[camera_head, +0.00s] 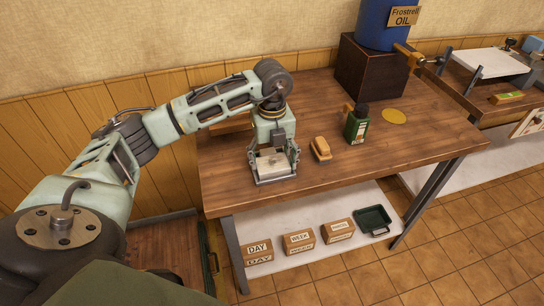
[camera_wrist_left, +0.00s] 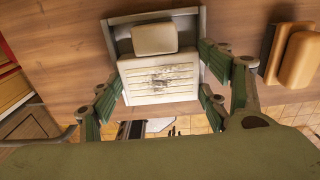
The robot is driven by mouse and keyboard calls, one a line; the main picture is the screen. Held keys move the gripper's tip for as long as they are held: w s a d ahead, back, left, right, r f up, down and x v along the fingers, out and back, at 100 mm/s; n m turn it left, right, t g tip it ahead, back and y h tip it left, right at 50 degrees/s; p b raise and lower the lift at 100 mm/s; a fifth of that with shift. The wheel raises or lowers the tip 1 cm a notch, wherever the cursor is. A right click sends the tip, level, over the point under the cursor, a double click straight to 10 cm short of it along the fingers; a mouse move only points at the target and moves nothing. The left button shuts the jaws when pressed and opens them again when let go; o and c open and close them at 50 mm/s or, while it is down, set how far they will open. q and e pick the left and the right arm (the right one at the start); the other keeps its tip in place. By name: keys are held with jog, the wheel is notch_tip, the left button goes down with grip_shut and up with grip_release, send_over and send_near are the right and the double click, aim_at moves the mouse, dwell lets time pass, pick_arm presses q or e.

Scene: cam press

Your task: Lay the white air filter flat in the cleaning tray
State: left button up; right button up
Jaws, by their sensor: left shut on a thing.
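My left gripper (camera_head: 272,160) points down over the table and is shut on the white air filter (camera_head: 273,162). In the left wrist view the filter (camera_wrist_left: 160,82) is a pale slatted panel with a dark dirty patch, between the fingers (camera_wrist_left: 160,92). A grey, low-walled tray (camera_head: 274,182) stands on the table around or right under the filter; its grey wall also shows in the left wrist view (camera_wrist_left: 202,30). A beige block (camera_wrist_left: 153,39) shows beside the slats. I cannot tell whether the filter touches the tray floor. My right gripper is out of view.
A tan brush or block (camera_head: 320,149) and a green bottle (camera_head: 357,125) stand right of the tray. A yellow disc (camera_head: 394,116) lies farther right. A blue oil drum (camera_head: 380,25) rests on a dark box. The lower shelf holds labelled boxes and a dark green tray (camera_head: 373,220).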

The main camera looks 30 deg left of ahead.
pick_arm(q)
jog(key=shift+f, duration=0.25)
dwell(0.5)
jog(key=o, duration=1.3)
jog(key=shift+o, duration=0.4)
notch_tip(320, 180, up, 12)
